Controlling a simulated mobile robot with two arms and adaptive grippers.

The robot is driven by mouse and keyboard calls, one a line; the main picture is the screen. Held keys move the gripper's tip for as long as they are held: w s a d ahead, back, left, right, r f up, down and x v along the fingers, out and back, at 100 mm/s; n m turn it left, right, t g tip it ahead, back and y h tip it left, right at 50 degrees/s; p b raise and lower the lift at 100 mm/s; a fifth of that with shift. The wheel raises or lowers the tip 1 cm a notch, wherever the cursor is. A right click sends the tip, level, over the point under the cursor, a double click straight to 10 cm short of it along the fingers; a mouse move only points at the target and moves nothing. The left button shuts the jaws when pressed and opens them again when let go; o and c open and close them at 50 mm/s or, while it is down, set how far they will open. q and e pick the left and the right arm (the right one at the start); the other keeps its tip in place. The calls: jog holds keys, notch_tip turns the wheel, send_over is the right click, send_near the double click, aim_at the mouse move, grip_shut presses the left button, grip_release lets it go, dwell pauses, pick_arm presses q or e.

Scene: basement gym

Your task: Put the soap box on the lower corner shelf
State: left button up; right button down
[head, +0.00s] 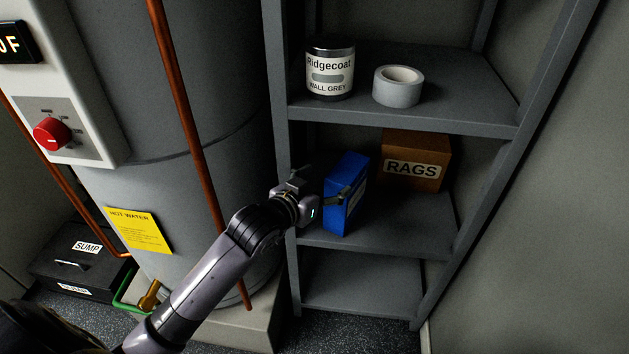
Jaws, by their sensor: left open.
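The blue box (350,170), which I take to be the soap box, stands upright on the middle shelf (405,225) of the grey corner rack, close to its front edge. My left gripper (341,195) is at the left side of the box, with a finger across its front face. It is open, and its other finger is mostly hidden, so I cannot tell if it touches the box. The bottom shelf (360,282) is bare. My right gripper is out of view.
A brown RAGS box (415,161) stands behind and right of the blue box. A paint can (330,70) and a tape roll (398,87) are on the shelf above. A grey tank (160,100) with a copper pipe (186,110) is left of the rack.

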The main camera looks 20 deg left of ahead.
pick_arm(q)
jog(key=s+f+g+y, duration=0.1)
jog(key=s+f+g, duration=0.2)
jog(key=s+f, duration=0.55)
jog(key=s+f+g+y, duration=0.1)
jog(key=s+f+g, duration=0.3)
jog(key=f, duration=0.8)
jog(key=s+f+g, duration=0.2)
jog(key=s+f, duration=0.3)
jog(key=s, duration=0.3)
jog(key=s+d+f+g, duration=0.1)
jog(key=s+f, duration=0.3)
jog(key=s, duration=0.4)
jog(key=shift+s+d+f+g, duration=0.2)
jog(key=shift+f+g, duration=0.2)
jog(key=shift+g, duration=0.3)
jog(key=shift+w, duration=0.1)
